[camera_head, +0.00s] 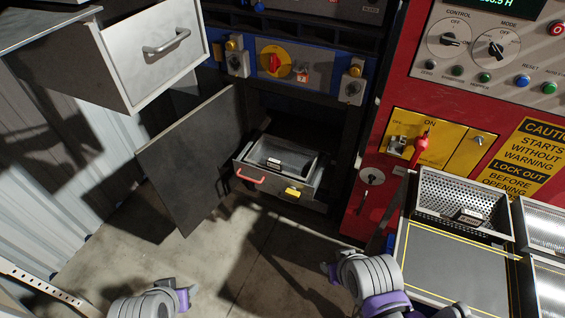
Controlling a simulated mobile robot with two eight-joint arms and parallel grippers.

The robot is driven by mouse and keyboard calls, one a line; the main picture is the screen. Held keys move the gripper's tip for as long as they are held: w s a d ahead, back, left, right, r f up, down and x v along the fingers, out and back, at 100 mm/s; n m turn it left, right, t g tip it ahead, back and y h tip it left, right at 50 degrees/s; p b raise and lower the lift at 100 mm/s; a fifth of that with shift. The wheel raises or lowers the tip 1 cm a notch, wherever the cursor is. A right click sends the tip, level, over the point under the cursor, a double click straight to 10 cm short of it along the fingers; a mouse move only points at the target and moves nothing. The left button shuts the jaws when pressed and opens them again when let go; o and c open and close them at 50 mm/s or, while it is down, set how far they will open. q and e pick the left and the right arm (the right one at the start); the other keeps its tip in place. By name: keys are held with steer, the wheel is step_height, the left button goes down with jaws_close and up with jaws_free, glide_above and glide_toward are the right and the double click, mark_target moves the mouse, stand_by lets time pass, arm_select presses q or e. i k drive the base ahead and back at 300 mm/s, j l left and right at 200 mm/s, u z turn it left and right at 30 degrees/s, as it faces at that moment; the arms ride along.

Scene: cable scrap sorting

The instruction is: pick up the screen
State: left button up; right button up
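A metal tray with a perforated, screen-like wall (463,203) sits at the right, at the back of the work surface below the red panel. It has a small dark label inside. I take it to be the screen. Another metal tray (285,158) sits in the pulled-out low drawer (278,182) of the open cabinet; its bottom is not clear. My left gripper (184,297) is at the bottom edge, over the floor. My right gripper (330,270) is low, left of the work surface and apart from both trays. The fingers are too small to read.
The dark cabinet door (195,160) stands open to the left. An open grey drawer (150,55) juts out at upper left. A red-handled switch (420,148) sticks out from the red panel. Metal bins (545,225) line the right edge. The concrete floor (235,255) is clear.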

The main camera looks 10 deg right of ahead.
mark_target(288, 158)
steer(key=i, duration=1.35)
